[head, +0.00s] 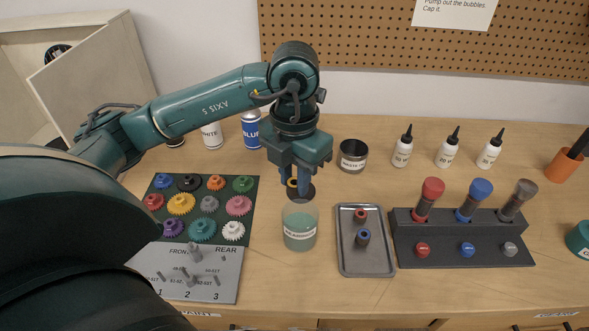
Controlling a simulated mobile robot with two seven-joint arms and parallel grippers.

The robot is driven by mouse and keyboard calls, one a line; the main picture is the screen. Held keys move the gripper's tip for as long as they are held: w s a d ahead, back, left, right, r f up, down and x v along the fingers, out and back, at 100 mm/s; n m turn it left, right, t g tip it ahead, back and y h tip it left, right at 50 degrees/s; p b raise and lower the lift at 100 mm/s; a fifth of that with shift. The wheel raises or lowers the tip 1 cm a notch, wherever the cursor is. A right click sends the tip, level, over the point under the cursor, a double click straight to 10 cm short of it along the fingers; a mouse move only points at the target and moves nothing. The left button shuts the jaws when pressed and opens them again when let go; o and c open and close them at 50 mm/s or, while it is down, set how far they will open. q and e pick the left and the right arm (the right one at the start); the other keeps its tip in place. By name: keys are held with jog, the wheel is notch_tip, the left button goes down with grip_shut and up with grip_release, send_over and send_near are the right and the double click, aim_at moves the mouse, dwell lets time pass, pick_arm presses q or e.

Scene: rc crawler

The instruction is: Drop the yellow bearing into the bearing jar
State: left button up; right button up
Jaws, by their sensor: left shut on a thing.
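My left gripper (297,184) points down at the middle of the bench, just above and behind the rim of a clear jar. It is shut on the yellow bearing (291,183), of which only a small yellow part shows between the blue fingers. The clear jar (300,226), which looks like the bearing jar, stands upright with teal liquid in it. Its label is too small to read surely. From this angle I cannot tell whether the bearing is right over the opening. My right gripper is not in view.
A grey tray (367,265) right of the jar holds a red and a blue bearing. A dark tin (353,156) stands behind. A dark rack (465,250) with coloured-capped tools is at right. A gear mat (157,184) lies left. White bottles (447,150) stand at the back.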

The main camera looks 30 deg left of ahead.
aim_at(295, 182)
pick_arm(q)
jog(key=o, duration=1)
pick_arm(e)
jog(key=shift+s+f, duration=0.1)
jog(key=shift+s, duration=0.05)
pick_arm(q)
jog(key=shift+o, duration=0.2)
notch_tip(295, 182, up, 13)
jog(key=p, duration=0.1)
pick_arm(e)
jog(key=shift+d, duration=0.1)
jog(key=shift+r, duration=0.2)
